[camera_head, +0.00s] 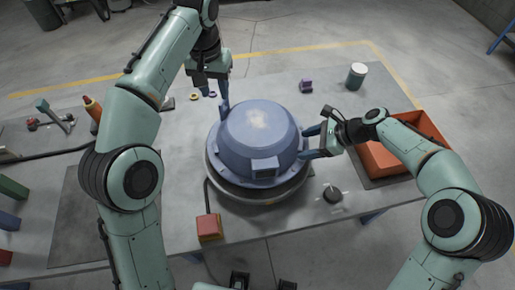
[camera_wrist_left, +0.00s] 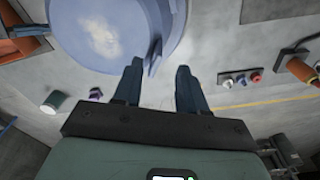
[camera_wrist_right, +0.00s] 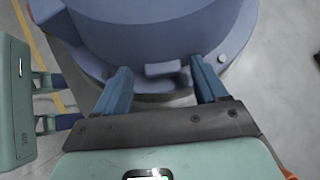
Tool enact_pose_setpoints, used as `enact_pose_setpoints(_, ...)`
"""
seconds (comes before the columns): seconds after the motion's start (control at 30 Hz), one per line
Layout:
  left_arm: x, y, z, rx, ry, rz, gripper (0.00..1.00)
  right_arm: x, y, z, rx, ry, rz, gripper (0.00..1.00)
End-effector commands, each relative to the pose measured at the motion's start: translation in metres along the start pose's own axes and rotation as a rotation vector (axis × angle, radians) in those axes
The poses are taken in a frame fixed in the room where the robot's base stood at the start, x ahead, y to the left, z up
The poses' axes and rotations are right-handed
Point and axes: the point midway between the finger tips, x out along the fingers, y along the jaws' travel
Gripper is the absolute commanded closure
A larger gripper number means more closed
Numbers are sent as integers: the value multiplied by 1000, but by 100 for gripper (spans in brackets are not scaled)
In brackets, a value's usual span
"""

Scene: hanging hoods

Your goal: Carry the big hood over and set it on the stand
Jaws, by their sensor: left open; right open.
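The big blue hood (camera_head: 258,130) rests on a round grey stand (camera_head: 265,198) in the middle of the table. It looks level, with a box-like fitting on its near side. My left gripper (camera_head: 218,95) is at the hood's far left rim, fingers open. In the left wrist view the hood (camera_wrist_left: 105,30) is just ahead of the open fingers, with a rim tab near them. My right gripper (camera_head: 318,143) is at the hood's right side, fingers open. In the right wrist view the open fingers straddle a small handle (camera_wrist_right: 163,68) on the hood; contact cannot be told.
An orange bin (camera_head: 405,150) stands at the table's right. A red box (camera_head: 209,226) with a cable is in front of the stand. A dark mat (camera_head: 80,225) lies bare at left.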

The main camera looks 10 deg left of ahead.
Motion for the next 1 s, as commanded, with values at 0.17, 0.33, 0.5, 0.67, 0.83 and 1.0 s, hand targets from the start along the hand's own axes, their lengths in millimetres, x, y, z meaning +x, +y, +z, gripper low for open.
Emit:
enact_pose_setpoints(0.17,-23,1,-1,0,2,-1,59,0,0,0,0,0,0,28)
enact_pose_setpoints(0.33,-34,0,0,0,0,-1,59,0,0,0,0,0,0,28)
enact_pose_setpoints(0.5,-38,0,0,-1,-1,-1,59,-5,0,0,0,0,-2,28)
enact_pose_setpoints(0.67,-38,0,0,0,-1,-1,59,-30,-1,0,-1,0,-4,28)
enact_pose_setpoints(0.83,-38,0,0,0,-1,-1,59,-68,-1,0,0,0,-6,28)
enact_pose_setpoints(1.0,-38,0,0,0,-1,-1,59,-99,0,0,1,1,-3,28)
